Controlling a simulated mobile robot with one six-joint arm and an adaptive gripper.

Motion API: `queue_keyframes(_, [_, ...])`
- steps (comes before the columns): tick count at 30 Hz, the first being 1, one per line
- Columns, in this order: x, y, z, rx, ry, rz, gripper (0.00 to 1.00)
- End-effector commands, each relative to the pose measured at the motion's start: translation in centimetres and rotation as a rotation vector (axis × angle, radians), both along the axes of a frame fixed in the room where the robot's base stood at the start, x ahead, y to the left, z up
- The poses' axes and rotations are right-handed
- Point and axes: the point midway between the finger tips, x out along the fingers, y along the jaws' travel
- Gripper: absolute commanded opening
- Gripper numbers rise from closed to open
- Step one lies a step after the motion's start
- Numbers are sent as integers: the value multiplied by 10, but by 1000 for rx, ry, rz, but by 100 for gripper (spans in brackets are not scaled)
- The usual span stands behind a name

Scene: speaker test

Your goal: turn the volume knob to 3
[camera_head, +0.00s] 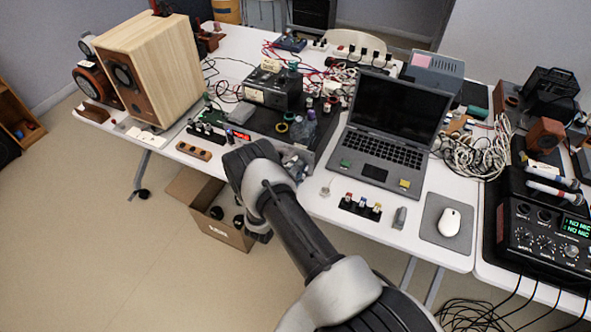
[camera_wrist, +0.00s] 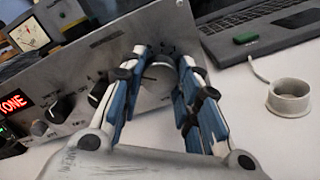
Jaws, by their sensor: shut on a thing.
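In the wrist view, the grey panel (camera_wrist: 85,62) of a device runs across the picture, with a red lit display (camera_wrist: 14,104) at the left that reads "TONE" in part. My gripper (camera_wrist: 161,64) is at the right end of this panel, shut on a large pale round knob (camera_wrist: 160,80), one blue-padded finger on each side. In the head view my arm hides the gripper and the knob; the red display (camera_head: 240,135) shows left of my arm.
Smaller dark knobs (camera_wrist: 98,92) sit on the panel left of my gripper. A pale ring-shaped object (camera_wrist: 289,97) stands on the white table to the right. The open laptop (camera_head: 385,140) is right of the device. A wooden speaker (camera_head: 160,65) stands at the left.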

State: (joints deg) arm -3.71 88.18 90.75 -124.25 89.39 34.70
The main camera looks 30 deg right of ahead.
Motion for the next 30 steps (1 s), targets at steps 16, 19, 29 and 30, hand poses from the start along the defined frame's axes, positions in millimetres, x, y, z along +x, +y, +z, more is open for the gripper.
queue_keyframes(16, [0, 0, 0, 4, -7, -1, 37])
queue_keyframes(19, [0, 0, 0, 5, -6, 0, 44])
queue_keyframes(29, [0, 0, 0, 4, -6, 0, 50])
queue_keyframes(30, [0, 0, 0, 4, -6, 0, 50])
